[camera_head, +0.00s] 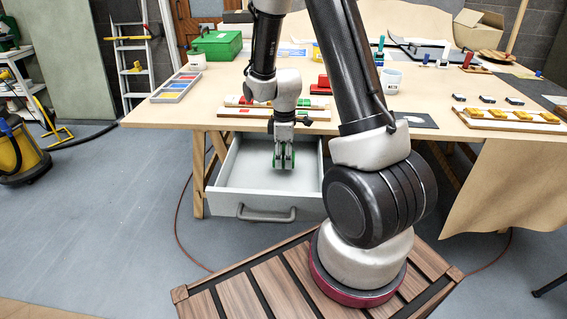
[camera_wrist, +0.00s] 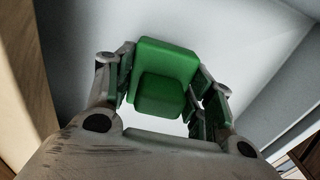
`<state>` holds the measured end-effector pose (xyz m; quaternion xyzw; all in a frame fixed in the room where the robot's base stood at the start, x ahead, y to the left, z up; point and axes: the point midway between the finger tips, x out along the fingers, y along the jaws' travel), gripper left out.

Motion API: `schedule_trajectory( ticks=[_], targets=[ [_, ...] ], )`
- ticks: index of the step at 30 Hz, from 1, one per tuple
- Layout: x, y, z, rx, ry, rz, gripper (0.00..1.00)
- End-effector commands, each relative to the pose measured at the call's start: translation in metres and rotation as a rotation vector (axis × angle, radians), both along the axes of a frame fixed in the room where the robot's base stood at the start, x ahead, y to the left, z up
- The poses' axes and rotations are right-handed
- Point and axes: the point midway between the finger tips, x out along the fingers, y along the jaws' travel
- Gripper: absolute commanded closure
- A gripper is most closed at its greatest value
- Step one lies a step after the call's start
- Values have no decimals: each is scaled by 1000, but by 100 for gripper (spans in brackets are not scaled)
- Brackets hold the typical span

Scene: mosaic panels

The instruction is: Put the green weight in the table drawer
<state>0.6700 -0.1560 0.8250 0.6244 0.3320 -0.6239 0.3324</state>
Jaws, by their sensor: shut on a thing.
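The table drawer (camera_head: 226,193) is pulled open below the table top, with a light grey inside and a grey handle on its front. My gripper (camera_head: 284,162) points down over the inside of the drawer. In the wrist view my gripper (camera_wrist: 165,95) is shut on the green weight (camera_wrist: 165,62), one finger on each side of it. The weight has a wide block and a smaller block on it. The drawer floor (camera_wrist: 235,38) lies behind the weight in the wrist view. I cannot tell whether the weight touches the floor.
The table (camera_head: 160,113) above the drawer carries a green box (camera_head: 217,45), a tray of coloured tiles (camera_head: 176,87), a white mug (camera_head: 391,81) and tile panels. The drawer walls stand around my gripper. A yellow vacuum (camera_head: 22,155) stands at the far left.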

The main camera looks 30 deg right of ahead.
Motion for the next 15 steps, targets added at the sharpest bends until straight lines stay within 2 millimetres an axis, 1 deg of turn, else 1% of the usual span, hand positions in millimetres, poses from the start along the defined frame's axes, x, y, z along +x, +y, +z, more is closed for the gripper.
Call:
schedule_trajectory(
  ticks=[1,5,15],
  targets=[
    [-1,0,-9,0,4,0,90],
    [0,0,-24,0,2,0,90],
    [0,0,-27,0,0,0,90]
  ],
)
